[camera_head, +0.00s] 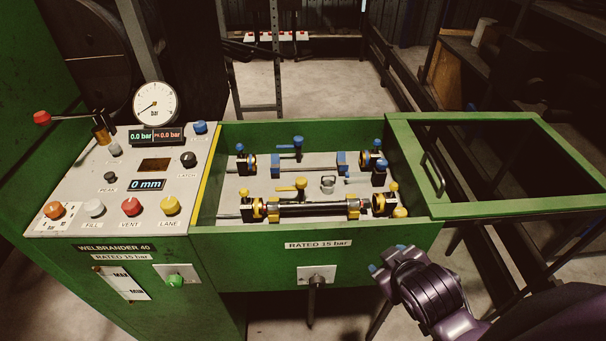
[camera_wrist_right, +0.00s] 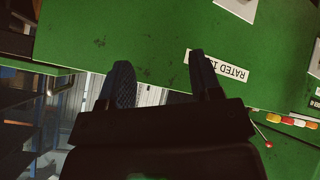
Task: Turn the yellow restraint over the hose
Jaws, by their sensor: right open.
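The black hose (camera_head: 312,210) lies across the front lane of the green test bay, between two yellow-banded fittings. The yellow restraint (camera_head: 290,187) shows as a yellow knob with a short arm pointing left, just behind the hose near its middle. My left gripper is not in view.
A matching blue restraint (camera_head: 291,147) stands in the rear lane. The green front wall (camera_head: 270,245) lies between my right gripper and the hose. The control panel (camera_head: 75,205) is at the left, and the open framed lid (camera_head: 480,210) is at the right.

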